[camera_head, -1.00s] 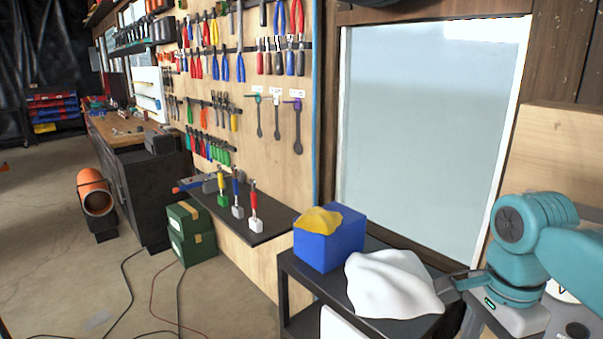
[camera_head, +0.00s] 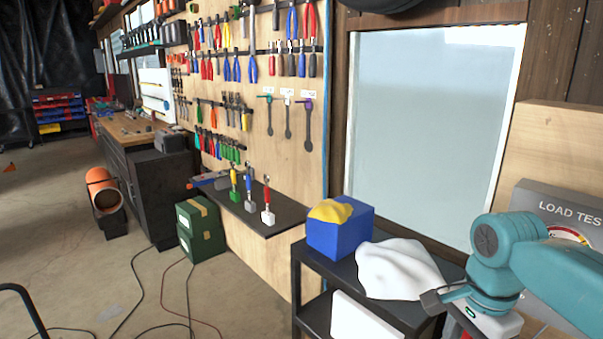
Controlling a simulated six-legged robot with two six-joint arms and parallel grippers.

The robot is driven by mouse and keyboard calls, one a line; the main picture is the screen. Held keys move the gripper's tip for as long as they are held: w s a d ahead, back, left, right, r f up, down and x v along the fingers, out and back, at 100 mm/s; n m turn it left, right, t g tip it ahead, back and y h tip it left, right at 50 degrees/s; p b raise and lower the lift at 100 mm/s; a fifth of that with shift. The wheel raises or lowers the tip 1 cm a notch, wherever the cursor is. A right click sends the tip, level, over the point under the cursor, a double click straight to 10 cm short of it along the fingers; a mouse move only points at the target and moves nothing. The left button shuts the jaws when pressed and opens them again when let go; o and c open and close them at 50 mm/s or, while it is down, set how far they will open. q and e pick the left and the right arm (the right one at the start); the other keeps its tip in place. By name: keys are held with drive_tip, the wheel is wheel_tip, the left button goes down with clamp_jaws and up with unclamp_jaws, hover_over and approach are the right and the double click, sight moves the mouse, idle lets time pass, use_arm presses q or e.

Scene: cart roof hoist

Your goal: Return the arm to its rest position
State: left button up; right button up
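My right arm comes in from the right, teal, and its dark gripper (camera_head: 434,301) is low over the right part of the black cart. It overlaps the near right edge of a white cloth (camera_head: 395,270) in the picture; whether it touches the cloth I cannot tell. The fingers show small and edge-on, so their opening is unclear. The cloth lies draped on the cart top (camera_head: 347,270). My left gripper is not in view.
A blue box (camera_head: 340,232) with a yellow cloth (camera_head: 331,210) on top stands beside the white cloth. A grey "LOAD TEST" panel (camera_head: 545,205) is behind my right arm. A pegboard shelf (camera_head: 262,205) holds several tools. Cables lie on the open floor at left.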

drive_tip(key=a+f+n+y, duration=0.1)
drive_tip(key=a+f+n, duration=0.35)
drive_tip(key=f, duration=0.95)
drive_tip(key=a+f+n+y, duration=0.25)
drive_tip(key=a+f, duration=0.25)
drive_tip(key=f, duration=0.9)
drive_tip(key=s+a+f+n, duration=0.4)
drive_tip(key=s+f+n, duration=0.1)
drive_tip(key=s+f, duration=0.8)
drive_tip(key=s, duration=0.3)
drive_tip(key=shift+f+n, duration=0.15)
drive_tip(key=shift+n, duration=0.15)
drive_tip(key=shift+c, duration=1.4)
drive_tip(key=shift+w+a, duration=0.15)
